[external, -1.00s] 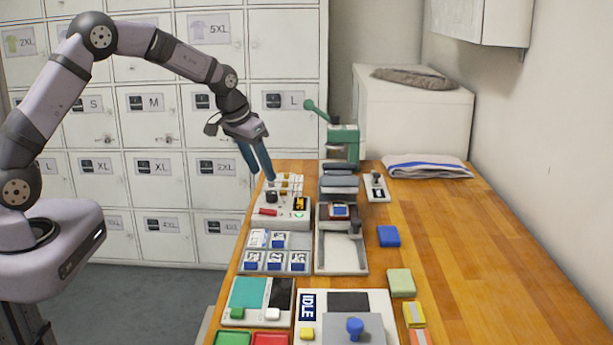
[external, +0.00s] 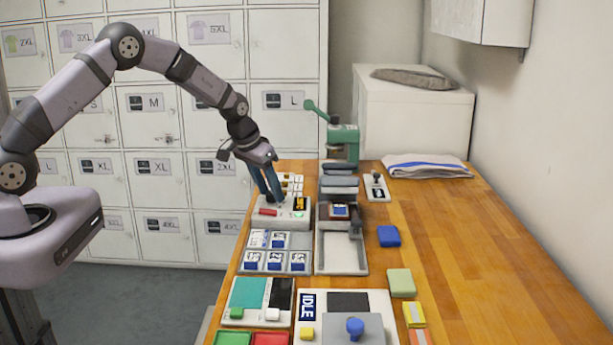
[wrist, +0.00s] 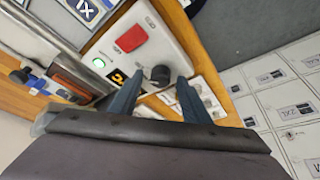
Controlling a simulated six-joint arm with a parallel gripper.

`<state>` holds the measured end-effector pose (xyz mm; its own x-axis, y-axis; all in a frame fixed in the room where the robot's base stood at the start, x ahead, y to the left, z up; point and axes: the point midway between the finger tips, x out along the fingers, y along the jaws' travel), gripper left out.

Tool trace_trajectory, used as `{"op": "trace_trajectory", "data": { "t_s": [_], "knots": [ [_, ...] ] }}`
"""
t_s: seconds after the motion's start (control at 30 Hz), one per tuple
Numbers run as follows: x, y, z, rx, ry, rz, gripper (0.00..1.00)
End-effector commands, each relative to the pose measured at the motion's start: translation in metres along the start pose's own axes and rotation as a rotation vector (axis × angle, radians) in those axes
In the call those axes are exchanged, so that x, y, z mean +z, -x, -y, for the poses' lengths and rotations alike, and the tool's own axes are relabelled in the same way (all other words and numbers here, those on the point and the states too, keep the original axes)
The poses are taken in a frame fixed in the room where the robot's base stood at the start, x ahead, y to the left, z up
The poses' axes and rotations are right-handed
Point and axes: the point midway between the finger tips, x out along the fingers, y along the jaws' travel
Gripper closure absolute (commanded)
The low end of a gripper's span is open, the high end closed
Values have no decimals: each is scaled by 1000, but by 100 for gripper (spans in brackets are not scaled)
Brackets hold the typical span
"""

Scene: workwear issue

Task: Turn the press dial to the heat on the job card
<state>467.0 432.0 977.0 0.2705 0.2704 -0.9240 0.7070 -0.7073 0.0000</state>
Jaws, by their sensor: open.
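The press control box (external: 270,222) stands at the back left of the bench. It carries a black dial (wrist: 160,75), a red switch (wrist: 131,38), a small display with orange marks (wrist: 118,77) and a lit green lamp (wrist: 98,63). My gripper (external: 276,199) points down over the box with its jaws open. In the wrist view my gripper (wrist: 160,79) has its fingertips on either side of the dial; whether they touch it I cannot tell. The fingers hide the dial in the external view. I cannot make out a job card's heat value.
A green lever press (external: 343,143) stands behind, right of the box. A tray of printed blocks (external: 246,268) lies in front of it, and a grey slide (external: 343,262) lies to the right. A panel reading IDLE (external: 308,306) is nearer. The bench's right side is mostly clear.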

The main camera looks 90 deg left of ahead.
Motion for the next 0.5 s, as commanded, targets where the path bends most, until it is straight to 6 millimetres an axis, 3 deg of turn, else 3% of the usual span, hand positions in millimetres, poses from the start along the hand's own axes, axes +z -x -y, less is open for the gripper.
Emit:
{"op": "trace_trajectory", "data": {
  "t_s": [0.17, 0.33, 0.5],
  "knots": [
    [0, 0, 0, 0, 0, 0, 57],
    [0, 0, 0, 0, 0, 0, 98],
    [0, 0, 0, -1, 2, 0, 98]
  ]
}}
